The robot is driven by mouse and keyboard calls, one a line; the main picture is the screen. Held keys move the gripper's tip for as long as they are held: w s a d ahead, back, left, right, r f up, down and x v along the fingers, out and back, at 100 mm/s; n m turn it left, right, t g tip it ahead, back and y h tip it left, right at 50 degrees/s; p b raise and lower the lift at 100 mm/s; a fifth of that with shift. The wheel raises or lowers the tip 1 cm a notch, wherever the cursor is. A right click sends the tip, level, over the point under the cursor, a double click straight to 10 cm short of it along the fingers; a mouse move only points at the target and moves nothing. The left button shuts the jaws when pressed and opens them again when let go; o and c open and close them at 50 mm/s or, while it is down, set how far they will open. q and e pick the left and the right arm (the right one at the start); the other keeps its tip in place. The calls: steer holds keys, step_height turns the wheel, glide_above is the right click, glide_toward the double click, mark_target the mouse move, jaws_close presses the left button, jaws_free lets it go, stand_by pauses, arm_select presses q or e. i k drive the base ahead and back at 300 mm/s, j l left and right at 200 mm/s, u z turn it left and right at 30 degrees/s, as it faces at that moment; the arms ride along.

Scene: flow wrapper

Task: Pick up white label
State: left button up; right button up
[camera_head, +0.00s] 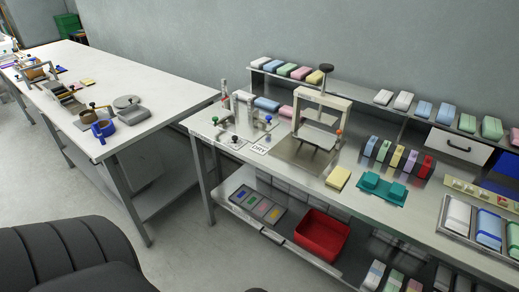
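A small white card (259,149) with dark lettering that seems to read "DRY" lies flat near the front edge of the steel bench, between the clamp fixture (243,112) and the press-like frame (321,105). It is the clearest white label I see; I cannot tell whether other small pale pieces are labels. Nothing covers it. Neither my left gripper nor my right gripper is in view.
A yellow block (338,178) and a teal holder (383,188) stand on the bench to the right. A red bin (322,234) and a grey tray (257,205) sit on the lower shelf. A white table (165,92) stands at left. A dark ribbed shape fills the lower left.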

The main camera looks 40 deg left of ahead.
mark_target(469, 189)
steer(key=i+l, duration=0.9)
steer(key=l, duration=0.15)
